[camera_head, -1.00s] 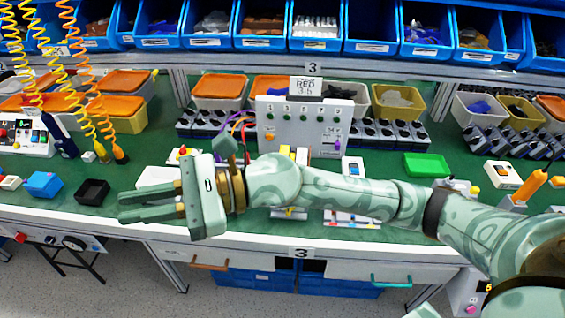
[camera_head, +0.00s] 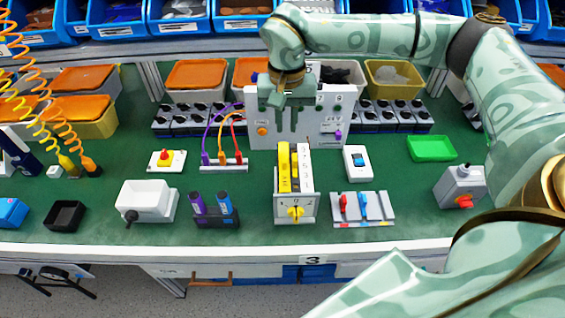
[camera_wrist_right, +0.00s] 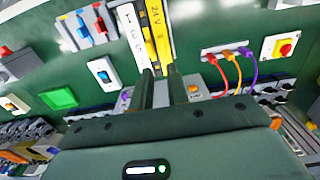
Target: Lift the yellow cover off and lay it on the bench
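The yellow piece also shows in the right wrist view (camera_wrist_right: 160,30). My right gripper (camera_head: 286,128) points down just behind the box's far end, in front of the grey panel. Its fingers (camera_wrist_right: 162,80) are apart with nothing visible between them; I cannot tell whether they touch the box. My left gripper is out of view.
The green bench (camera_head: 250,232) has narrow free strips between items. A red-and-blue switch block (camera_head: 359,208) stands close right. The upright panel (camera_head: 335,115) is behind.

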